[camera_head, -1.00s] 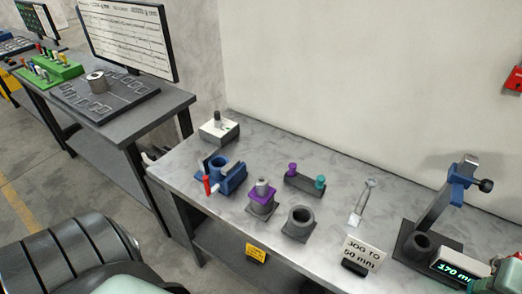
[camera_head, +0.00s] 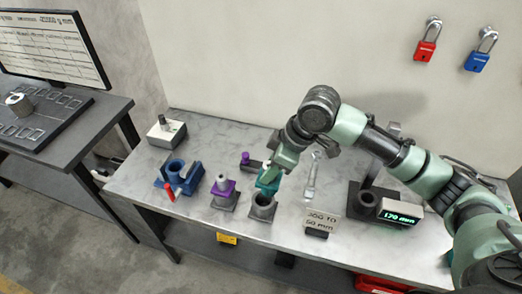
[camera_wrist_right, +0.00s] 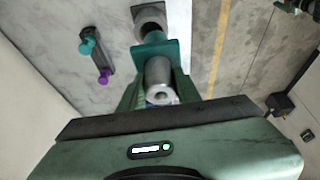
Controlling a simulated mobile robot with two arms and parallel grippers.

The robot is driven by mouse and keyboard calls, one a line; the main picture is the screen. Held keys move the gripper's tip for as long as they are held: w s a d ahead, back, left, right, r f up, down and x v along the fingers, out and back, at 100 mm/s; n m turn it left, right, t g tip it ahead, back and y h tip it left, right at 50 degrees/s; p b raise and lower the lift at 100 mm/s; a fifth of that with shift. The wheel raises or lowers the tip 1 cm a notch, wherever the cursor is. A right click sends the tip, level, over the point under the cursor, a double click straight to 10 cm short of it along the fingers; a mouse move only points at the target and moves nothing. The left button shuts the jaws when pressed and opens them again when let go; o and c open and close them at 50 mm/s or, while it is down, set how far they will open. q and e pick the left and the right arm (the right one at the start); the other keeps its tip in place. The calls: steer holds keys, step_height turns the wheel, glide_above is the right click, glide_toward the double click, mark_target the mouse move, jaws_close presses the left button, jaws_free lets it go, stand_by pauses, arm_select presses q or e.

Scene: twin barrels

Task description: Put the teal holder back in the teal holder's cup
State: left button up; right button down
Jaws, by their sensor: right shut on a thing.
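My right gripper (camera_head: 272,172) is shut on the teal holder (camera_head: 267,183), just above and behind the dark grey cup (camera_head: 262,209) on the bench. In the right wrist view the teal holder (camera_wrist_right: 155,50) shows its square flange and a bare metal cylinder between the fingers (camera_wrist_right: 158,92). The grey cup (camera_wrist_right: 150,20) lies beyond the flange there. The flange hides part of the cup, so I cannot tell whether the holder's lower end touches it. My left gripper is not in view.
A purple holder (camera_head: 222,188) stands in its cup to the left. A blue fixture (camera_head: 178,174) with a red handle is further left. A knobbed rack (camera_wrist_right: 94,55) lies beside the gripper. A sign (camera_head: 321,222) and display stand (camera_head: 400,212) are at the right.

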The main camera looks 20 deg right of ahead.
steer(key=n+p, duration=0.1)
steer(key=w+r+n+g+p, duration=0.1)
steer(key=n, duration=0.1)
steer(key=shift+w+a, duration=0.15)
steer(key=shift+a, duration=0.15)
steer(key=shift+w+a+f+n+g+y+p, duration=0.1)
steer(key=shift+n+g+y+p, duration=0.1)
steer(key=shift+n, duration=0.15)
steer(key=shift+w+a+n+g+y+p, duration=0.1)
steer(key=shift+n+p, duration=0.1)
steer(key=shift+n, duration=0.15)
steer(key=shift+w+f+n, duration=0.15)
steer(key=shift+w+n, duration=0.05)
steer(key=shift+n, duration=0.4)
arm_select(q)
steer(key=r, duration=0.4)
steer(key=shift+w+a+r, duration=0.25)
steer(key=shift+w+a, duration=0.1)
arm_select(e)
steer(key=shift+f, duration=0.1)
arm_select(q)
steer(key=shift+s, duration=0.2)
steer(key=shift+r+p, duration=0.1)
steer(key=shift+p, duration=0.25)
arm_select(e)
steer(key=shift+f+b, duration=1.3)
steer(key=shift+f, duration=1.6)
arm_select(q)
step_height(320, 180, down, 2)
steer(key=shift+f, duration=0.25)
